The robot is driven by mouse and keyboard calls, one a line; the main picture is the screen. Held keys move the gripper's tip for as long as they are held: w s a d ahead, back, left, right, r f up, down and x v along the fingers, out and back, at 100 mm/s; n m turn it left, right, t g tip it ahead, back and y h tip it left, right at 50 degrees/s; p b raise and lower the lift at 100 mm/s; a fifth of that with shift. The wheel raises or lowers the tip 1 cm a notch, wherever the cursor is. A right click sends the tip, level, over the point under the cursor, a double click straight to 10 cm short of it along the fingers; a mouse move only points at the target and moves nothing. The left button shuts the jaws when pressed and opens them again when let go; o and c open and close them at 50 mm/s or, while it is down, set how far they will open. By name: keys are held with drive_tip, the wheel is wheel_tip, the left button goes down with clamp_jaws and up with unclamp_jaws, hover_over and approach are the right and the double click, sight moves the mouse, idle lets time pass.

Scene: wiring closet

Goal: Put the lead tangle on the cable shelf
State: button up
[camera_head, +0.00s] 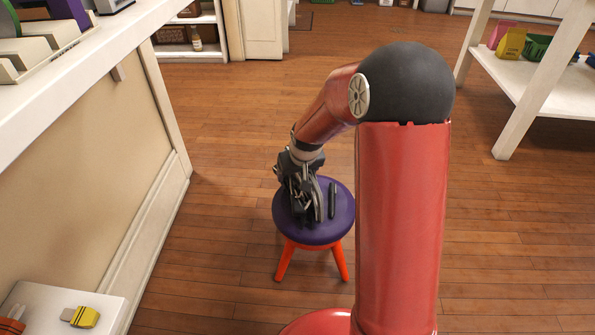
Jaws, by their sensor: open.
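My gripper (308,205) reaches down to the purple seat of a small stool (318,234) with orange legs. Its jaws are open, low over the seat. A slim black object (332,201) lies on the seat just right of the jaws; I cannot tell whether it is part of the lead tangle. I cannot make out the lead tangle for certain; dark shapes around the jaws blend with the gripper. No shelf is clearly marked as the cable shelf.
A white shelf unit (515,82) at right holds colourful items. Another white shelf (188,47) stands at back left. A white counter (110,55) runs along the left. A yellow item (84,317) lies on a white surface at lower left. Wooden floor around the stool is clear.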

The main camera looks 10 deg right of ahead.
drive_tip(key=o, duration=0.3)
drive_tip(key=shift+o, duration=0.2)
drive_tip(key=shift+p+v, duration=2.35)
drive_tip(key=shift+v, duration=1.15)
drive_tip(key=shift+r, duration=0.1)
drive_tip(key=s+r+h+p, duration=0.1)
drive_tip(key=s+r, duration=1.2)
drive_tip(key=r, duration=0.2)
drive_tip(key=s+r, duration=0.2)
drive_tip(key=s, duration=0.5)
drive_tip(key=s+r+m+t+p, duration=0.1)
drive_tip(key=s+r, duration=0.1)
drive_tip(key=s, duration=0.4)
drive_tip(key=shift+s+r+y, duration=0.3)
drive_tip(key=shift+s, duration=0.1)
